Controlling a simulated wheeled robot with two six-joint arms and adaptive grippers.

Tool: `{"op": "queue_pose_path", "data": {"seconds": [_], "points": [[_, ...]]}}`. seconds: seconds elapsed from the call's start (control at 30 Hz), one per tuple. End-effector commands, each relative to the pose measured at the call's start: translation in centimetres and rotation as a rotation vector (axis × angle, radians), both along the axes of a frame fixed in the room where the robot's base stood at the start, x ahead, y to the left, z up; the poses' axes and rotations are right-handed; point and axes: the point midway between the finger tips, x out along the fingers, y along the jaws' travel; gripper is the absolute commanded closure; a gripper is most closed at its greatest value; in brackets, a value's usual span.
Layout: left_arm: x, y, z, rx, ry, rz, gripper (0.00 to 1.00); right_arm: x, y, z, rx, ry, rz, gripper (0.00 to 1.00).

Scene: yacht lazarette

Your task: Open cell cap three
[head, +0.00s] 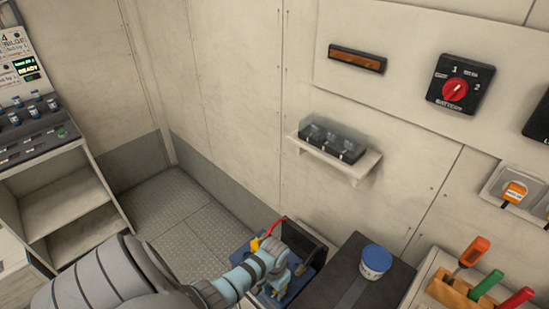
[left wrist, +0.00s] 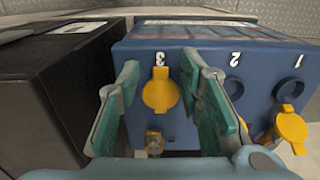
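The blue battery (left wrist: 190,45) fills the middle of the left wrist view, with the numbers 3, 2 and 1 upside down on it. Yellow cell cap three (left wrist: 160,92) sits below the 3 and covers its opening. My left gripper (left wrist: 165,85) is open, with one finger on each side of cap three; I cannot tell whether either touches it. The opening under 2 (left wrist: 233,88) is dark and uncovered. The opening under 1 is uncovered, with its yellow cap (left wrist: 290,128) hanging below. In the head view my left gripper (head: 276,278) partly hides the battery. My right gripper is out of view.
A black box (left wrist: 55,85) stands close beside the battery. In the head view a blue-lidded tub (head: 375,262) stands on a dark box top (head: 340,280). Screwdrivers stand in a wooden rack (head: 452,290) at right. A wall shelf (head: 345,168) is above.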

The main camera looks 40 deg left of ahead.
Motion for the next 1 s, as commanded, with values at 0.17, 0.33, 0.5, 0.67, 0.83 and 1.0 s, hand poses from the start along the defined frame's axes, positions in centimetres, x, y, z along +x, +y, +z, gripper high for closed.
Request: {"op": "queue_pose_path", "data": {"seconds": [0.17,0.33,0.5,0.67,0.83,1.0], "points": [[0.04,0.01,0.06,0.000,-0.001,0.000,0.67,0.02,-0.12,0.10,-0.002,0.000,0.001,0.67],[0.03,0.00,0.10,0.000,-0.001,0.000,0.87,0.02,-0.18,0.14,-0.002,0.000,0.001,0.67],[0.07,-0.18,0.09,-0.003,-0.001,-0.002,1.00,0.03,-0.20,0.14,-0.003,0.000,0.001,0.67],[0.11,-0.30,0.11,-0.006,0.005,-0.002,1.00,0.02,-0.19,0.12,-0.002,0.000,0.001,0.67],[0.32,-0.39,0.31,-0.009,0.043,-0.003,1.00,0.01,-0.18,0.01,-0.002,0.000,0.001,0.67],[0.75,-0.46,0.69,-0.014,0.127,-0.003,1.00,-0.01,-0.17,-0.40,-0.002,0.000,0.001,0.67]]}}
